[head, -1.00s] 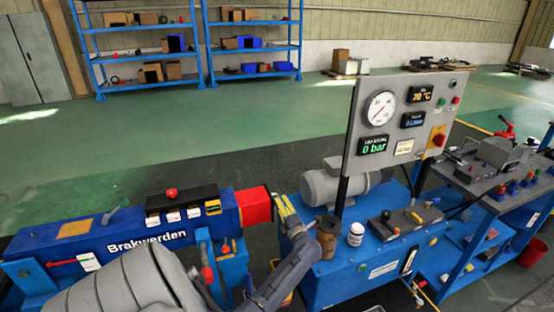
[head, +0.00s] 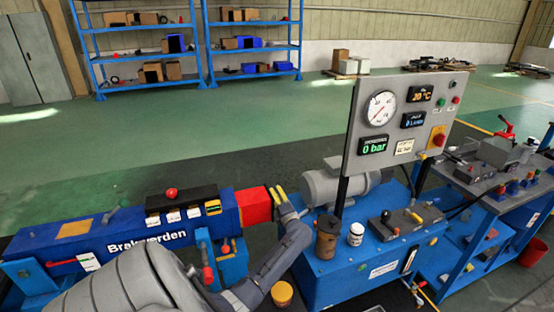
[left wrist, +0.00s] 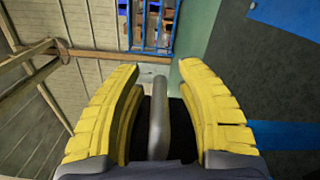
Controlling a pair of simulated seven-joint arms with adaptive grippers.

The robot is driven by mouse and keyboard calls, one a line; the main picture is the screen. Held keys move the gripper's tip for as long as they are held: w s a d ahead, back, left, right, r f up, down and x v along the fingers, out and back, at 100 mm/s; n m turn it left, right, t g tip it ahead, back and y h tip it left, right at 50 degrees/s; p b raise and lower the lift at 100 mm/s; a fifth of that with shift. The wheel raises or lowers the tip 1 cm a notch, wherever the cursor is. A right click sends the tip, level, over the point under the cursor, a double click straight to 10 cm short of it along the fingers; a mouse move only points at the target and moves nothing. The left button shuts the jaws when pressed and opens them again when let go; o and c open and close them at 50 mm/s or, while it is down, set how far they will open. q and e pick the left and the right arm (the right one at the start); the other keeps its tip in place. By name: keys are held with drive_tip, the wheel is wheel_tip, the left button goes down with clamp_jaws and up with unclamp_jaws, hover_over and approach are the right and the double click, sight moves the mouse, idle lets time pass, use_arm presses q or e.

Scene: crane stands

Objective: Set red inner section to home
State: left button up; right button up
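The red inner section (head: 255,206) sticks out a short way from the right end of the blue boom marked Brakwerden (head: 130,238). My left gripper (head: 277,192) is at the right side of its red end, with the yellow fingers pointing up and away; I cannot tell whether they touch it. In the left wrist view the two yellow fingers (left wrist: 160,70) are apart. A grey upright bar (left wrist: 159,125) stands between them, with a gap on each side. The red section is not seen in that view. My right gripper is not in view.
A blue pump unit (head: 345,285) with a gauge panel (head: 405,122) reading 0 bar stands to the right. A brown cup (head: 327,238) and a white jar (head: 355,234) are on it. A yellow-lidded can (head: 282,292) stands below my arm. Open floor lies behind.

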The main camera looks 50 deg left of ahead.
use_arm(q)
clamp_jaws()
drive_tip(key=shift+s+d+f, duration=0.1)
drive_tip(key=shift+f, duration=0.05)
idle(0.4)
